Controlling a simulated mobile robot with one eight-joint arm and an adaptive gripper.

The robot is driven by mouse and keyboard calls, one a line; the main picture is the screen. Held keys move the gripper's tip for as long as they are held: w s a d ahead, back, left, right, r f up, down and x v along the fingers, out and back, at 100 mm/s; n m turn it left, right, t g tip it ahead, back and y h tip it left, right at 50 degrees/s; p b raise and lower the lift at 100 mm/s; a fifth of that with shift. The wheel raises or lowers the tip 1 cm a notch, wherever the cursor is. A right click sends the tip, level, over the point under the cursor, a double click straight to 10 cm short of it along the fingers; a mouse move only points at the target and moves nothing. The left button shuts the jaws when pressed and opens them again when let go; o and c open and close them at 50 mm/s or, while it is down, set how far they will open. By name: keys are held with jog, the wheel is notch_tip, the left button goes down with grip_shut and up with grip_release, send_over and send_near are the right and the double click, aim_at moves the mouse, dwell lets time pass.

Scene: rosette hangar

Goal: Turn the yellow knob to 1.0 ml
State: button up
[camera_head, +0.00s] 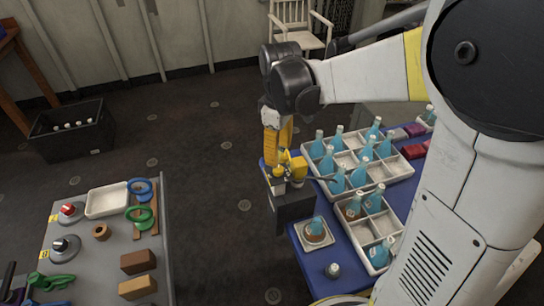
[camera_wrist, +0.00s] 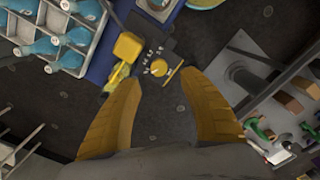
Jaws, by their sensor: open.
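The yellow knob (camera_wrist: 157,71) shows in the wrist view as a small round yellow piece on a dark panel, with small white marks on its upper left side. The marks are too small to read, so I cannot tell its setting. A thin yellow bar (camera_wrist: 174,73) lies just right of it. My gripper (camera_wrist: 165,88) is open, its two yellow fingers wide apart, with the knob seen between and beyond the tips. In the head view my gripper (camera_head: 278,150) points down over the yellow-and-dark device (camera_head: 294,204); its fingers partly hide the knob's area there.
A yellow block (camera_wrist: 128,46) stands beside the knob. The blue table (camera_head: 318,265) carries white crates (camera_head: 362,232) of blue bottles close to the device's right. A grey table (camera_head: 125,245) with rings, blocks and a white tray (camera_head: 107,200) is at left. Dark floor separates the tables.

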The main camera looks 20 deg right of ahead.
aim_at(278, 168)
notch_tip(278, 168, down, 7)
jog(key=shift+w+f+b, duration=0.1)
jog(key=shift+f+b, duration=0.1)
jog(key=shift+b, duration=1)
jog(key=shift+d, duration=0.1)
grip_shut()
